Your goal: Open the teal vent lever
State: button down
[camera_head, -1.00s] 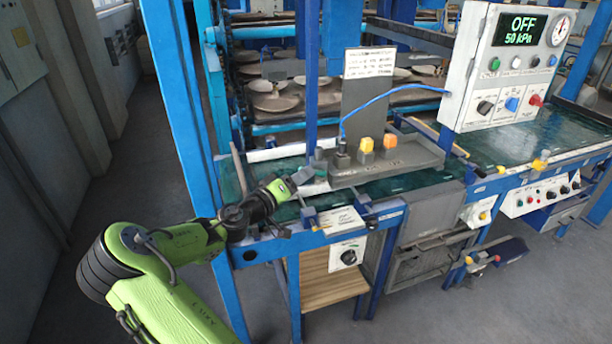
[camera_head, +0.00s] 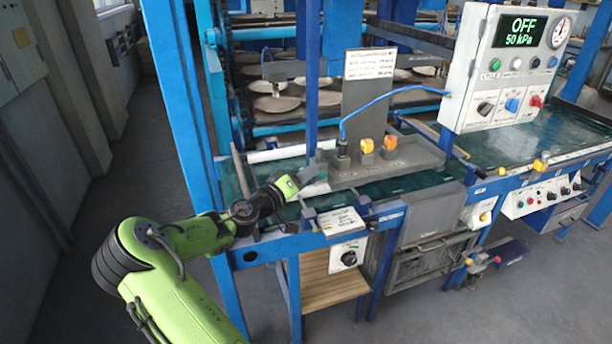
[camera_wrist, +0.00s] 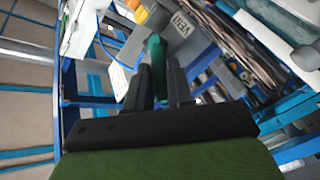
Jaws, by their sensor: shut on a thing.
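The teal vent lever (camera_wrist: 157,55) shows upright between the two black fingers of my gripper (camera_wrist: 159,82) in the wrist view. The fingers are shut on it, one on each side. In the head view the lever (camera_head: 320,157) is a small teal patch at the left end of the grey control tray (camera_head: 425,163). My gripper (camera_head: 309,173) reaches it from the front left and hides its lower part.
A yellow lever (camera_head: 366,146) and an orange lever (camera_head: 390,143) stand farther right on the tray. A grey sign plate (camera_head: 368,105) and a blue hose (camera_head: 395,94) rise behind. A blue post (camera_head: 312,80) stands close behind my gripper.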

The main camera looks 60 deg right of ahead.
jog(key=y+p, duration=0.1)
jog(key=r+m+y+p, duration=0.1)
jog(key=p, duration=0.1)
jog(key=shift+s+d+t, duration=0.2)
jog(key=shift+t, duration=0.2)
jog(key=c, duration=1.1)
grip_release()
jog(key=shift+r, duration=0.1)
jog(key=v, duration=1)
jog(key=p+v, duration=0.1)
jog(key=v, duration=0.4)
jog(key=shift+w+a+r, duration=0.15)
jog(key=shift+a+r, duration=0.15)
jog(key=shift+r, duration=0.05)
